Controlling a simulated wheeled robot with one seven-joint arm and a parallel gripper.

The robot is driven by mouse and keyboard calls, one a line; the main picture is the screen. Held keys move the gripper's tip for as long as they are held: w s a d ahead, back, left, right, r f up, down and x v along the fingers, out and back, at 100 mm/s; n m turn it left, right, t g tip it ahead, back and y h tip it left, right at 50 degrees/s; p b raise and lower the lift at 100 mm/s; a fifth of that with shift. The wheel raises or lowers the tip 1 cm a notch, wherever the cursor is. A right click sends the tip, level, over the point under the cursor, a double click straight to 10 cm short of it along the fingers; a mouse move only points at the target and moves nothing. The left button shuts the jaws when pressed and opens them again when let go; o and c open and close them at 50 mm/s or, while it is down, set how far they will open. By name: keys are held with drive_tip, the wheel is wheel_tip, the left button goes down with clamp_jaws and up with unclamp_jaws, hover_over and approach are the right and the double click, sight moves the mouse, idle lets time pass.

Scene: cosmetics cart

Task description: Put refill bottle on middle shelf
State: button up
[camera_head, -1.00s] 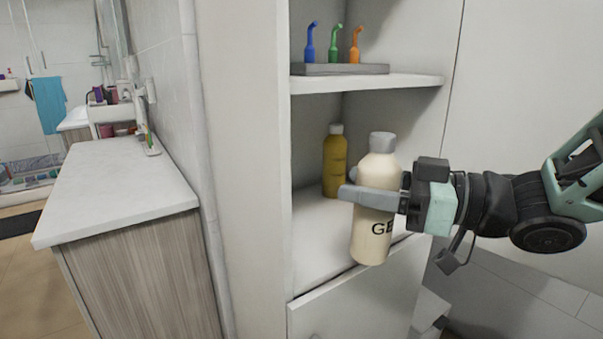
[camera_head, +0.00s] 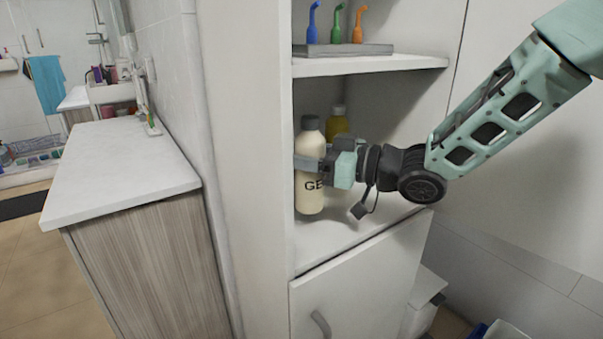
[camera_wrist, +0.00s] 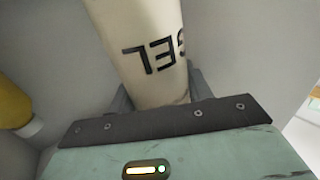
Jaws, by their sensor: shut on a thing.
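The refill bottle (camera_head: 311,199) is cream with a grey cap and dark lettering. It stands upright inside the open compartment of the white cabinet, near the left wall. My gripper (camera_head: 308,164) is shut around its upper body from the right. The bottle also fills the middle of the wrist view (camera_wrist: 138,25), between the fingers. The middle shelf (camera_head: 340,236) is the white surface below the bottle. The bottle's base is close to this surface, but I cannot tell if it touches.
A yellow bottle (camera_head: 337,122) with a pale cap stands behind, partly hidden by the held bottle. The upper shelf (camera_head: 420,62) above carries a grey holder (camera_head: 345,50) with blue, green and orange items. A cabinet door (camera_head: 365,275) is below. Bare shelf lies toward the front right.

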sight(301, 173)
wheel_tip(301, 173, down, 3)
drive_tip(key=shift+f, duration=0.1)
drive_tip(key=shift+w+a+f, duration=0.1)
drive_tip(key=shift+w+f, duration=0.05)
drive_tip(key=shift+f, duration=0.1)
drive_tip(key=shift+f, duration=0.2)
drive_tip(key=o, duration=1.2)
